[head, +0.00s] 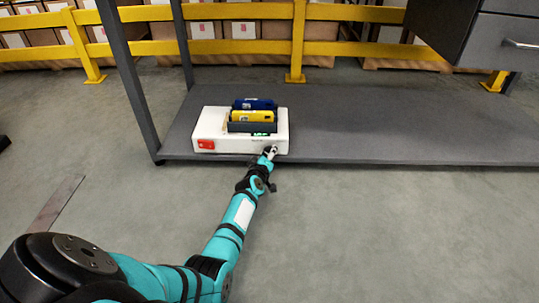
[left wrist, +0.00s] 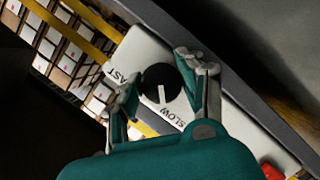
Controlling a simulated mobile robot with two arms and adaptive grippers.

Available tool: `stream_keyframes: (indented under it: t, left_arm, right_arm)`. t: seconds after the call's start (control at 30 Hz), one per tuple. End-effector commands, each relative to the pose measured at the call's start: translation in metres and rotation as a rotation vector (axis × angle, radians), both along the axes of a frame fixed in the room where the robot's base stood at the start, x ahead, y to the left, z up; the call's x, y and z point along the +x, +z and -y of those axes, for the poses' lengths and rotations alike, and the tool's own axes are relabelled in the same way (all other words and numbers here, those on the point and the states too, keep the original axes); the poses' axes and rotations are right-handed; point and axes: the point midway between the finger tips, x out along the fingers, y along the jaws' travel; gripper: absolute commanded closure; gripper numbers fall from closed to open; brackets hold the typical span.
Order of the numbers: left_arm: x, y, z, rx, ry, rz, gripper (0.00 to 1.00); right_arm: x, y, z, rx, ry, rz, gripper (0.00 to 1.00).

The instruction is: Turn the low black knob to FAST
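The black knob (left wrist: 161,84) sits on the white face of a box, with a white pointer line aimed down in the left wrist view, on the SLOW side. FAST is printed left of the knob and SLOW below it. My left gripper (left wrist: 157,68) is open, with one finger on each side of the knob; I cannot tell whether the pads touch it. In the head view the left gripper (head: 268,153) is at the right front of the white box (head: 222,143), hiding the knob. My right gripper is not in view.
The box stands on a low grey shelf (head: 400,130), with a dark holder of blue and yellow items (head: 254,115) on top. A grey post (head: 130,85) rises at the left. Yellow rails (head: 240,47) and cartons stand behind. The floor in front is clear.

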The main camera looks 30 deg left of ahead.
Motion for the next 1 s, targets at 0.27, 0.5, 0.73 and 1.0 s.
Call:
stream_keyframes:
  t: [0.27, 0.5, 0.73, 1.0]
  left_arm:
    - [-0.001, -0.001, -0.001, 0.003, 0.001, -0.004, 0.93]
    - [-0.001, 0.002, 0.000, 0.057, 0.000, -0.040, 0.93]
    - [-0.001, 0.005, 0.000, 0.189, 0.000, -0.123, 0.93]
    - [0.000, 0.003, 0.001, 0.403, 0.001, -0.254, 0.93]
  right_arm:
    - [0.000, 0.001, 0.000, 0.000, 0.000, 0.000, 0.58]
    - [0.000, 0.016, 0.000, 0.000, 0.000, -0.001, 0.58]
    - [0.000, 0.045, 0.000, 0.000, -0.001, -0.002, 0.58]
    - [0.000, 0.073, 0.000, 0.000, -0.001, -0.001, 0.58]
